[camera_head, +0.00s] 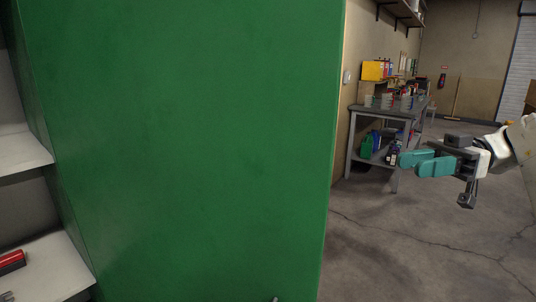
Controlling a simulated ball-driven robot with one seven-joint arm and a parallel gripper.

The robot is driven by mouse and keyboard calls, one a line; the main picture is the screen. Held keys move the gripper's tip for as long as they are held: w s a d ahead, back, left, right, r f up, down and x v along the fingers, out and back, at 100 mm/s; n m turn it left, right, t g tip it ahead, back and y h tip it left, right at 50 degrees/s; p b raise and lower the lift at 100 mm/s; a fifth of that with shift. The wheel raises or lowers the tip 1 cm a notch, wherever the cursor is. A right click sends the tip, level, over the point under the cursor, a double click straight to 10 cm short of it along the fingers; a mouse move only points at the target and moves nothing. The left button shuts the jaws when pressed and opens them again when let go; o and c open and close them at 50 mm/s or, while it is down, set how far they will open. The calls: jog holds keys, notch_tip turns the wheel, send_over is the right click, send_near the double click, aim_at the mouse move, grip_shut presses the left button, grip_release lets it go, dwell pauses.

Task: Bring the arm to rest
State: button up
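My gripper (410,163) shows at the right, with two teal fingers pointing left and a dark body behind them. My white arm (518,142) enters from the right edge. The fingers overlap from this angle, so I cannot tell whether they are apart or closed. I see nothing held between them. The gripper hangs in the air in front of the workbench's right side, apart from the green panel.
A large green panel (190,140) fills the left and middle, close to me. White shelves (40,270) stand left of it, with a red object (12,262) on one. A grey workbench (375,110) with containers stands by the wall. Concrete floor (420,250) is clear at lower right.

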jog(key=a+f+m+t+h+p, duration=0.15)
jog(key=a+f+m, duration=0.25)
jog(key=f, duration=0.7)
jog(key=a+f+m+t+h, duration=0.1)
jog(key=a+f+m+t, duration=0.15)
jog(key=f, duration=0.85)
jog(key=s+a+f+m+h+p, duration=0.1)
jog(key=s+a+f+m+h, duration=0.2)
jog(key=f, duration=0.5)
jog(key=s+a+f+m+h, duration=0.1)
jog(key=s+f+m, duration=0.2)
jog(key=s+f, duration=0.4)
jog(key=s+d+f+m+t+h+p, duration=0.1)
jog(key=s+d+f+m+h, duration=0.3)
jog(key=s+f, duration=0.65)
jog(key=s+d+r+m+h, duration=0.1)
jog(key=s+d+m+h, duration=0.1)
jog(key=s, duration=0.6)
jog(key=s+d+r+m+h+p, duration=0.1)
jog(key=s+d+h, duration=0.4)
jog(key=s, duration=0.4)
jog(key=shift+s+d+r+m, duration=0.2)
jog(key=shift+d+r+m, duration=0.15)
jog(key=shift+d, duration=0.05)
